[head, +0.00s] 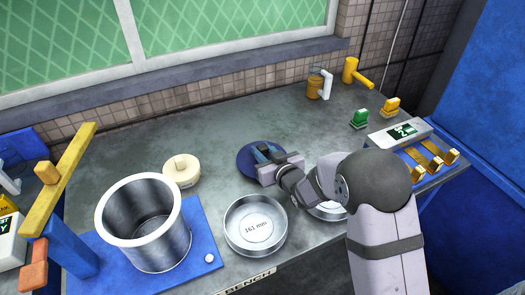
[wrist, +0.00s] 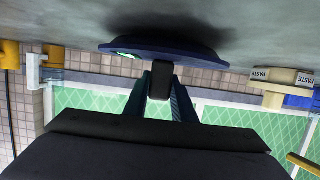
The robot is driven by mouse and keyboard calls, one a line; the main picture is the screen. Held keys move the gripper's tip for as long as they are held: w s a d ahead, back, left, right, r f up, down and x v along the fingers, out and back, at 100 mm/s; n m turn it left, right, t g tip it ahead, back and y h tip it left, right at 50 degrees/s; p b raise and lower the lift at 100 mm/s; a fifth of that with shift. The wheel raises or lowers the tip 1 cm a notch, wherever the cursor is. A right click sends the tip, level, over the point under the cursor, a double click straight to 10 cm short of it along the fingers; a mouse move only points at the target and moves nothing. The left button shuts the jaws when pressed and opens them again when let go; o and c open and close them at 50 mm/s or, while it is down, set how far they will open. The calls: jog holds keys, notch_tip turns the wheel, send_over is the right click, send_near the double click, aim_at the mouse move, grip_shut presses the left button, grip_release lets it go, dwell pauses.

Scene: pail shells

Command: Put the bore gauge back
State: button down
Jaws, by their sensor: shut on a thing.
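A round blue disc (head: 248,163) with a dark knob is at the middle of the bench, behind the metal dishes; it may be the bore gauge. My gripper (head: 268,158) is shut on its knob. In the wrist view the knob (wrist: 161,78) sits between my blue fingers, and the disc (wrist: 170,50) lies beyond them, with a small green patch on its rim. A dark shadow falls on the bench by the disc; I cannot tell whether they touch. An open metal pail (head: 165,250) stands upright on a blue mat (head: 207,240) at the left.
A metal dish marked 161 mm (head: 232,240) is at the front; a second is partly hidden behind my arm. A cream paste tin (head: 182,171) stands behind the pail. A stand with yellow-ended bars (head: 436,162) is at the right, near green (head: 359,119) and yellow (head: 391,107) blocks.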

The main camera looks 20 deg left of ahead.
jog(key=shift+f, duration=0.1)
jog(key=shift+f, duration=0.1)
jog(key=shift+f, duration=0.2)
jog(key=c, duration=1.5)
grip_release()
jog(key=shift+r, duration=0.1)
jog(key=shift+s+d+r, duration=0.1)
jog(key=shift+r, duration=0.05)
jog(key=b+v, duration=0.1)
jog(key=v, duration=1)
jog(key=shift+s+d+r+b, duration=0.2)
jog(key=shift+s+d+b, duration=0.05)
jog(key=shift+b, duration=0.15)
